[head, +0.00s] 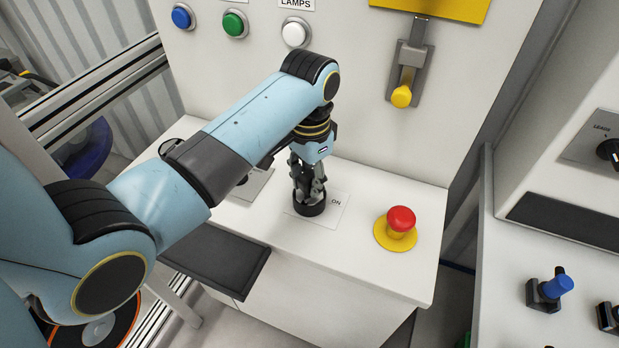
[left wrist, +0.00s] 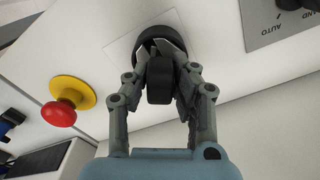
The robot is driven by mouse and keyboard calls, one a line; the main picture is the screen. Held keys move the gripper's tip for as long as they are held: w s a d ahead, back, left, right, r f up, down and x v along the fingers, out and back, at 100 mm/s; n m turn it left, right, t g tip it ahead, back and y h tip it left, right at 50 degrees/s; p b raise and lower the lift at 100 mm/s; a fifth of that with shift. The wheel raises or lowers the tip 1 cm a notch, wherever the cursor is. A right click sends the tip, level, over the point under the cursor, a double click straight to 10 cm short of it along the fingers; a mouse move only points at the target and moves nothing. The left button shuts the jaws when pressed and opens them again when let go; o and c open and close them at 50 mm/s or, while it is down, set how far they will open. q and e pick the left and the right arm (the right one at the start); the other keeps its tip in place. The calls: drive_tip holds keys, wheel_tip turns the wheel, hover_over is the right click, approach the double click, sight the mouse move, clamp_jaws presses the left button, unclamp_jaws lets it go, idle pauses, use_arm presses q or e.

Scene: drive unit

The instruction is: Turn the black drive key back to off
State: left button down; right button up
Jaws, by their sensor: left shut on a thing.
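The black drive key (head: 308,207) stands on a white label plate (head: 333,219) on the white desk; the word ON shows to its right. My left gripper (head: 309,186) reaches down from above, its fingers shut on the key. In the left wrist view, the fingers of the left gripper (left wrist: 165,72) close around the key's black grip (left wrist: 159,82), with its round black base behind. The key's exact turn angle is partly hidden by the fingers. My right gripper is in neither view.
A red mushroom button (head: 401,219) on a yellow disc stands right of the key. A yellow-knobbed lever (head: 402,95) and blue, green and white buttons (head: 295,34) are on the upright panel behind. Another console (head: 560,250) stands at right.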

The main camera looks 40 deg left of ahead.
use_arm(q)
drive_tip(key=n, duration=0.3)
drive_tip(key=shift+n, duration=0.6)
drive_tip(key=n, duration=0.3)
drive_tip(key=shift+n, duration=0.4)
drive_tip(key=c, duration=1)
unclamp_jaws()
drive_tip(key=shift+c, duration=0.2)
drive_tip(key=shift+r, duration=0.15)
wheel_tip(320, 180, up, 7)
drive_tip(key=shift+r, duration=0.1)
